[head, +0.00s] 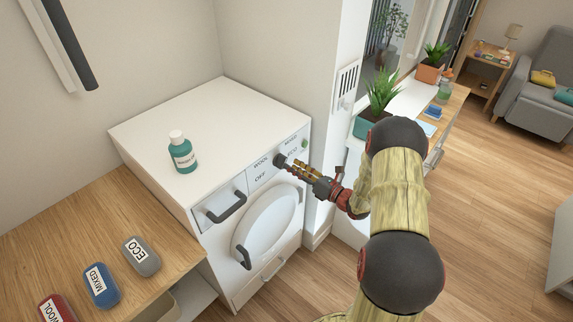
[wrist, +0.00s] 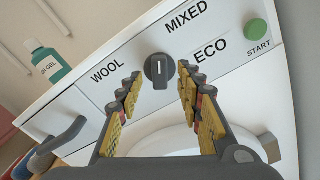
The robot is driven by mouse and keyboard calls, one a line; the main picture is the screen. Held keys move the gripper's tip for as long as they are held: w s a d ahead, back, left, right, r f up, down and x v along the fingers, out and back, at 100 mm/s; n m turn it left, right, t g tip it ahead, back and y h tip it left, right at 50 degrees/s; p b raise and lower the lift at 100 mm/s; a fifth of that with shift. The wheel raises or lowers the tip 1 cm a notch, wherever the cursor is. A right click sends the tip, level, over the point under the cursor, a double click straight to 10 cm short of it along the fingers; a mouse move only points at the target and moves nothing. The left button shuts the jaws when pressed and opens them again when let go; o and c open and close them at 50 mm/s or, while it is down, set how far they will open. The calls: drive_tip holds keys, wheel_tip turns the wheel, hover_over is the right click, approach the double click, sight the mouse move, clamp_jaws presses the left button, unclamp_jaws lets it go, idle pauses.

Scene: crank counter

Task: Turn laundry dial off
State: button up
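The laundry dial (wrist: 159,70) is a dark round knob with a raised grip and a white line, on the front panel of the white washing machine (head: 182,110). In the wrist view its line stands roughly upright; I cannot tell for sure which label it points at. WOOL (wrist: 107,69), MIXED (wrist: 186,20) and ECO (wrist: 210,52) surround it. The OFF label (head: 260,177) shows in the head view and is hidden in the wrist view. My gripper (wrist: 160,74) is open, its yellow-padded fingers either side of the dial, apparently not touching it. The dial (head: 280,160) also shows in the head view.
A green START button (wrist: 257,29) sits right of the dial. A dark drawer handle (head: 226,207) and the round door (head: 268,228) lie left and below. A teal bottle (head: 183,154) stands on top. A potted plant (head: 378,95) stands on the counter behind my arm.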

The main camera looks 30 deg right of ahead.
sight(281, 162)
drive_tip(key=shift+x, duration=1.95)
drive_tip(key=shift+c, duration=0.3)
drive_tip(key=shift+s, duration=0.1)
clamp_jaws()
